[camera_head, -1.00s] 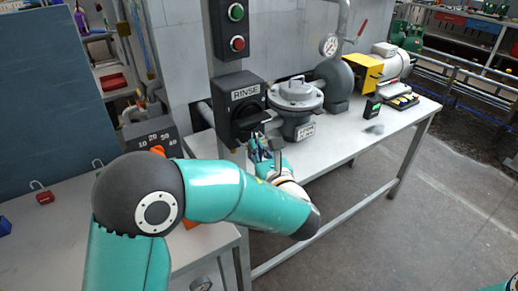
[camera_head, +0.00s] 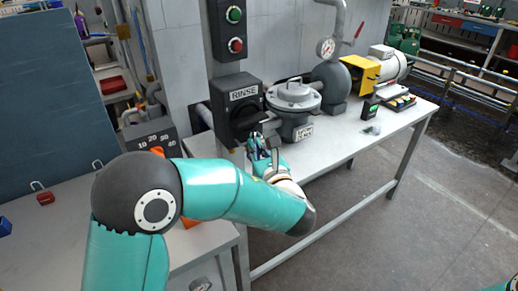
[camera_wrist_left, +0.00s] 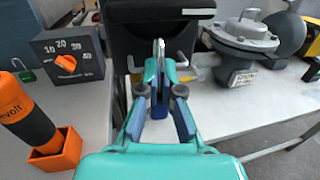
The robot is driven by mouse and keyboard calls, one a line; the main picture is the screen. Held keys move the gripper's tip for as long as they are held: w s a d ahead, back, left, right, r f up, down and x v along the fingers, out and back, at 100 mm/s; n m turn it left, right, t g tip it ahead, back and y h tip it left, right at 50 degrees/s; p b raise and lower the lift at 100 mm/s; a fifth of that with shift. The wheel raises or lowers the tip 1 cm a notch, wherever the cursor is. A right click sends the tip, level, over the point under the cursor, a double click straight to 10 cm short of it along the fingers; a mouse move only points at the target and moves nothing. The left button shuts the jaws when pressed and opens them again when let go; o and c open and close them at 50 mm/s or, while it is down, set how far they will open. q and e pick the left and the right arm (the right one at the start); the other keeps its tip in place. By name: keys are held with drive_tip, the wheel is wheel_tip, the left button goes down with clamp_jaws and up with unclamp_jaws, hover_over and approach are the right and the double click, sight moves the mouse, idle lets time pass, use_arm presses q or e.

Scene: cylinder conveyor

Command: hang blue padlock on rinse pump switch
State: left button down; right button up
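The rinse pump switch (camera_head: 228,122) is a black box marked RINSE on the grey post in the head view. It also fills the top middle of the left wrist view (camera_wrist_left: 125,40). My left gripper (camera_head: 260,150) is just below and in front of it. In the left wrist view its fingers (camera_wrist_left: 159,82) are closed around the blue padlock (camera_wrist_left: 158,108). The padlock's silver shackle (camera_wrist_left: 159,48) points away from me, up against or close before the switch's front; I cannot tell whether it touches or passes through anything.
A grey pump (camera_head: 293,98) stands close right of the switch on the bench (camera_head: 345,140). On the left are a dial box (camera_head: 150,135), an orange holder with a tool (camera_wrist_left: 60,150) and a red padlock (camera_head: 45,198). A blue object (camera_head: 5,227) is cut by the left edge.

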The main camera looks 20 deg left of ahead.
use_arm(q)
drive_tip(key=shift+w+a+r+n+y, duration=0.15)
drive_tip(key=shift+a+r+n+y, duration=0.2)
drive_tip(key=shift+a+r, duration=0.65)
use_arm(e)
drive_tip(key=shift+s+a+r, duration=0.1)
drive_tip(key=shift+s+r, duration=0.1)
use_arm(q)
drive_tip(key=shift+d+f, duration=0.2)
drive_tip(key=shift+f, duration=0.15)
use_arm(e)
drive_tip(key=shift+w+f, duration=0.1)
drive_tip(key=shift+f, duration=0.1)
use_arm(q)
drive_tip(key=shift+d, duration=0.1)
use_arm(e)
drive_tip(key=shift+w+a, duration=0.1)
use_arm(q)
drive_tip(key=shift+d+f, duration=0.25)
drive_tip(key=shift+d, duration=0.1)
use_arm(e)
drive_tip(key=shift+w+a+f, duration=0.1)
drive_tip(key=shift+w+f, duration=0.3)
drive_tip(key=shift+w, duration=0.05)
use_arm(q)
drive_tip(key=shift+d+f+b, duration=0.25)
drive_tip(key=shift+f+b, duration=0.1)
use_arm(e)
drive_tip(key=shift+w+a+f, duration=0.1)
drive_tip(key=shift+f, duration=0.05)
